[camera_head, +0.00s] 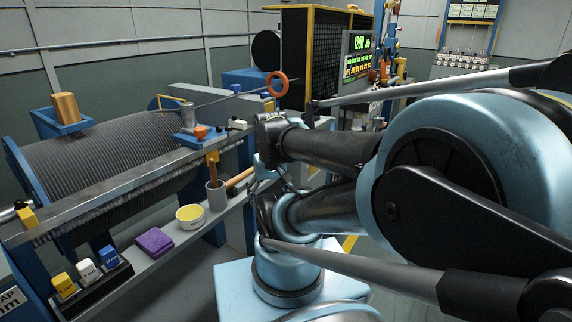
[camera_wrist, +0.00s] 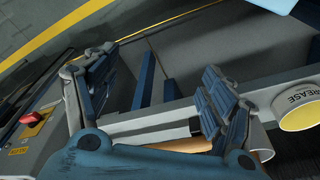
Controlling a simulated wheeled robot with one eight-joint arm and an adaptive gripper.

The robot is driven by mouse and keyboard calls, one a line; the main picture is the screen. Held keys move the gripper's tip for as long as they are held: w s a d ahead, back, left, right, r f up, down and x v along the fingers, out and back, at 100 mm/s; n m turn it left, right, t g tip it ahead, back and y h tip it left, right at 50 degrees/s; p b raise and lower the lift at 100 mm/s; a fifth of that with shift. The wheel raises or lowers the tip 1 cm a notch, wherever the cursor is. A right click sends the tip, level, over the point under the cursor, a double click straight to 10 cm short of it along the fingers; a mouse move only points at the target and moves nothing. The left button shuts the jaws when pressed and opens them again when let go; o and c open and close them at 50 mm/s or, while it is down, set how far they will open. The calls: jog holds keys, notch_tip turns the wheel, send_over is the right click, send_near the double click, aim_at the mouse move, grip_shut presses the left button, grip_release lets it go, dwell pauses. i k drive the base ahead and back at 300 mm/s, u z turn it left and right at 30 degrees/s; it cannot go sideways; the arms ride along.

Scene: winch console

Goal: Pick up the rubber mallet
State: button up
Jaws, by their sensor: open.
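A tan wooden handle (camera_head: 240,177), which looks like the rubber mallet's, lies on the shelf beside the grey cup. Its far end goes behind my arm and I cannot make out its head. In the wrist view the handle (camera_wrist: 180,145) runs below the space between my fingers and passes behind the right finger. My gripper (camera_wrist: 158,92) is open, its two fingers well apart, with nothing between the tips. In the head view my gripper (camera_head: 264,170) is just right of the handle and partly hidden by my arm links; I cannot tell whether it touches.
The grey cup (camera_head: 216,194) holds a brown-handled tool. A yellow grease tub (camera_head: 190,216) and a purple cloth (camera_head: 154,242) are on the shelf (camera_head: 200,236). The metal rail (camera_head: 110,186) and rope drum (camera_head: 110,150) stand behind. A red button (camera_wrist: 31,118) shows at left in the wrist view.

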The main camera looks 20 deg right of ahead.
aim_at(230, 184)
jog(key=u, duration=0.8)
jog(key=k, duration=1.55)
jog(key=z, duration=0.5)
jog(key=i, duration=1)
jog(key=z, duration=0.05)
